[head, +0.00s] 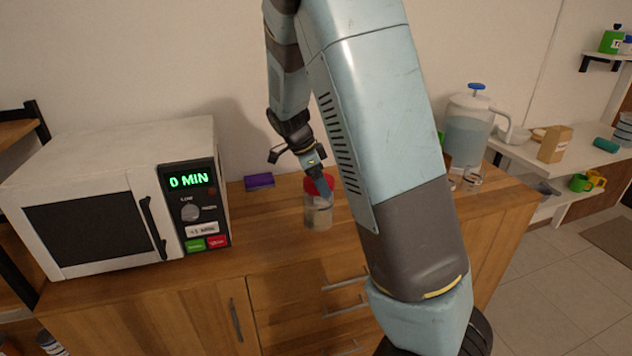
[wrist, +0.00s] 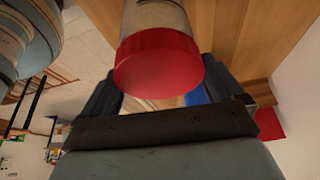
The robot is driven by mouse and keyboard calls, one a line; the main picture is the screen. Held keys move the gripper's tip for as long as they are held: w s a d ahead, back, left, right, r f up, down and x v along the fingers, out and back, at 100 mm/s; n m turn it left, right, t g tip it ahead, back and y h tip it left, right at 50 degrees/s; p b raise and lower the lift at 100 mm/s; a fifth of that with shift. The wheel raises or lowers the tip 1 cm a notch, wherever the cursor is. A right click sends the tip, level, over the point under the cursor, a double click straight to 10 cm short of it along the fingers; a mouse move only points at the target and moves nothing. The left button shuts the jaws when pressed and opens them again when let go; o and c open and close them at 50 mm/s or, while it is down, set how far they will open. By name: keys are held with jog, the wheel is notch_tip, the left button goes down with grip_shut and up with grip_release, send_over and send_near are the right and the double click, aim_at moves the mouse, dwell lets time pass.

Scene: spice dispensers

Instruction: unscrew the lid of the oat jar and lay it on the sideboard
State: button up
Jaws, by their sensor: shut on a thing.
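The oat jar (head: 318,215) is a clear jar standing upright on the wooden sideboard (head: 270,225), right of the microwave. Its red lid (head: 327,184) sits on top of it. In the wrist view the lid (wrist: 158,66) is large and close, with the jar body (wrist: 155,15) behind it. My gripper (head: 322,184) is at the lid from above, its fingers on either side, shut on the lid. The lid and jar appear together; whether the lid is loosened cannot be seen. My gripper also shows in the wrist view (wrist: 160,92).
A white microwave (head: 120,195) fills the sideboard's left side. A purple block (head: 259,181) lies behind the jar to the left. A pitcher (head: 467,125) and glasses (head: 472,178) stand at the right end. Bare wood lies between microwave and jar.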

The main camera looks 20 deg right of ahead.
jog(key=shift+n, duration=0.5)
jog(key=n+t, duration=0.1)
jog(key=n, duration=0.2)
jog(key=shift+n+t, duration=0.3)
jog(key=shift+t, duration=0.1)
jog(key=n+t, duration=0.1)
jog(key=n, duration=0.2)
jog(key=shift+n+y, duration=0.4)
jog(key=shift+n+t+y, duration=0.3)
jog(key=shift+n+t, duration=0.1)
jog(key=shift+n, duration=0.5)
